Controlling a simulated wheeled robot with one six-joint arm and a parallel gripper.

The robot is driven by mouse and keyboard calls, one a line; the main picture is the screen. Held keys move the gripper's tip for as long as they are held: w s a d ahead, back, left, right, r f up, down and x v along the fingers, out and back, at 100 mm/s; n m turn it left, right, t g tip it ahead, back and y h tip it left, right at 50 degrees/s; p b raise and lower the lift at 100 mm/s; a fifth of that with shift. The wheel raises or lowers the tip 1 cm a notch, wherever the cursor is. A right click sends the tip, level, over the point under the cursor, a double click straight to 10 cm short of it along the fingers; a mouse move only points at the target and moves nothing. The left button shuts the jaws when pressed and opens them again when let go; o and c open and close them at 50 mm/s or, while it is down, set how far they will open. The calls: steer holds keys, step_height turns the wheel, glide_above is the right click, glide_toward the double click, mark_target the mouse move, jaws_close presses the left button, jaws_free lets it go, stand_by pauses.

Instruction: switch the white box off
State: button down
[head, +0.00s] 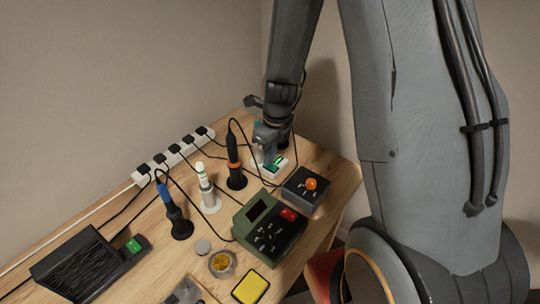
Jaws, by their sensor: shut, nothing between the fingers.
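The white box (283,170) sits near the back right of the wooden table. It is small and low, with a green patch on its top. My gripper (270,158) is shut and empty, pointing down directly over the box. Its fingertips are at or just above the top of the box; I cannot tell whether they touch. The gripper hides part of the top and the far side of the box, and the position of the switch cannot be made out.
A grey box with an orange knob (306,188) stands close to the right. An orange-banded iron in a stand (235,165) is close on the left. A green station (268,228) is in front. A white power strip (172,157) with several plugs and cables lies along the wall.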

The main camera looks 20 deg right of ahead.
steer(key=p, duration=0.2)
steer(key=shift+a+f+p, duration=0.2)
steer(key=shift+f+p, duration=0.05)
steer(key=shift+p, duration=0.1)
steer(key=shift+w+a+f+p, duration=0.15)
steer(key=shift+f+p, duration=0.1)
steer(key=shift+p, duration=0.35)
steer(key=shift+s+d+f, duration=0.15)
steer(key=shift+s+d, duration=0.25)
steer(key=shift+s, duration=0.15)
steer(key=shift+d+r, duration=0.25)
steer(key=shift+r, duration=0.2)
step_height(320, 180, up, 8)
steer(key=s+r+n, duration=0.4)
steer(key=s+n, duration=0.3)
steer(key=n, duration=0.7)
steer(key=s+r+n+b, duration=0.1)
steer(key=s+r+n, duration=0.4)
steer(key=n, duration=1)
steer(key=shift+s+a+h, duration=0.2)
steer(key=shift+s+h, duration=0.2)
steer(key=shift+s, duration=0.75)
